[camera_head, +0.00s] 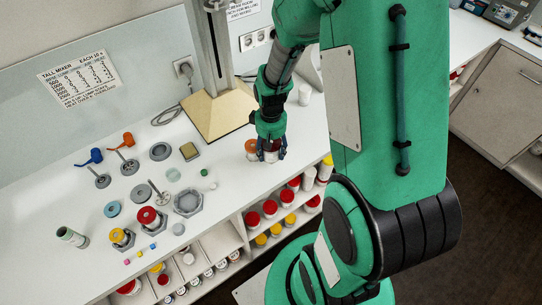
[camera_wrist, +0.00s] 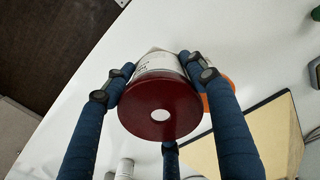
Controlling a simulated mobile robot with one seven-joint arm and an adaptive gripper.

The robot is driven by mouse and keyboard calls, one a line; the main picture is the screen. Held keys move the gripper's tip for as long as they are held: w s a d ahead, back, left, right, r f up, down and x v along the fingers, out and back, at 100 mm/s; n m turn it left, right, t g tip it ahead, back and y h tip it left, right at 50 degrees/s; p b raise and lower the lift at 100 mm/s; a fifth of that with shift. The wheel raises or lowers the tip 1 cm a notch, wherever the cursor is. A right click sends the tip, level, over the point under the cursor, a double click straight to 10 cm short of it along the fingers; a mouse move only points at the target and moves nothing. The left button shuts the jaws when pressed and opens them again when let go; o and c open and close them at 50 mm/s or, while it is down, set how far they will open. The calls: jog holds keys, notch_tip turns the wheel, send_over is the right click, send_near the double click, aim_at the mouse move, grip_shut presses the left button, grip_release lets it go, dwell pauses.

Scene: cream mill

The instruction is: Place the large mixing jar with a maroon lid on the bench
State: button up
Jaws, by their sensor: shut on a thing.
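The large mixing jar (camera_wrist: 160,105) has a white body with a label and a maroon lid with a pale round spot in its middle. It shows large in the wrist view, between my blue fingers. My gripper (camera_head: 270,152) is shut on the jar's body, over the front part of the bench. In the head view the jar is mostly hidden by the fingers. The white bench (camera_head: 215,220) lies under it. I cannot tell whether the jar's base touches the bench top.
An orange-lidded jar (camera_head: 251,146) stands close beside my gripper on the left. A tall mixer's tan base (camera_head: 212,112) stands behind. Several lids, tools and hexagonal holders (camera_head: 188,203) lie to the left. Shelves with red- and yellow-lidded jars (camera_head: 270,208) are below the bench's front edge.

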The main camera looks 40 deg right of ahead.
aim_at(271, 156)
jog(key=shift+f, duration=0.1)
jog(key=shift+f+b, duration=0.4)
jog(key=shift+f, duration=1.25)
jog(key=shift+f, duration=0.2)
jog(key=o, duration=1.3)
jog(key=shift+c, duration=0.2)
jog(key=shift+r, duration=0.15)
notch_tip(271, 156, up, 12)
jog(key=p, duration=0.2)
jog(key=shift+r, duration=0.15)
